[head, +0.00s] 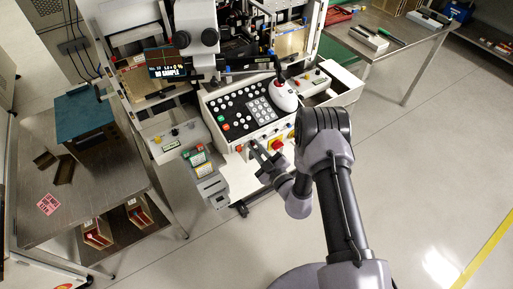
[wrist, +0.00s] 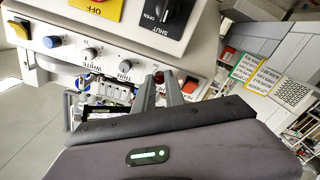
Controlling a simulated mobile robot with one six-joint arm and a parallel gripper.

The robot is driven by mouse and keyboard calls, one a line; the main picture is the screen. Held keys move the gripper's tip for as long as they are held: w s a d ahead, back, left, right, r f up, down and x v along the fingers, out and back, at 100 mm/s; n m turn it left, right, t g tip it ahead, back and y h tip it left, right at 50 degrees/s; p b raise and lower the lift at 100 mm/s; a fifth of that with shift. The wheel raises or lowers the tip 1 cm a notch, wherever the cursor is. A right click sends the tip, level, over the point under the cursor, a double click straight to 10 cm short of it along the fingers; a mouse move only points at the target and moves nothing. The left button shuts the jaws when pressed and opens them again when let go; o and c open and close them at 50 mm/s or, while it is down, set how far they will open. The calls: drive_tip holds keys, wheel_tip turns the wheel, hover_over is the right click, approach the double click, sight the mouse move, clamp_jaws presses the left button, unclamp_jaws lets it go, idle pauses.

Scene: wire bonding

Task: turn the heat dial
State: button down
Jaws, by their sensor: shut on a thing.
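My gripper (head: 258,151) is at the front face of the bonder's control panel, seen from above in the head view. In the wrist view its two fingers (wrist: 160,82) reach up to the panel's lower row of controls. They are shut on a small round control with a dark red face (wrist: 158,76), which I take to be the heat dial. Its label is not readable, and the fingers hide its sides. In the head view the dial is too small and covered to make out.
Beside it in the wrist view are two grey knobs, one (wrist: 124,66) nearer and one (wrist: 89,53) farther, and a blue button (wrist: 52,41). A grey stand with labels (head: 205,178) is close left of my gripper.

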drive_tip(key=shift+n, duration=2.2)
drive_tip(key=c, duration=1.4)
unclamp_jaws()
drive_tip(key=p+v, duration=0.3)
drive_tip(key=v, duration=1.4)
drive_tip(key=shift+s, duration=0.2)
drive_tip(key=shift+d, duration=0.15)
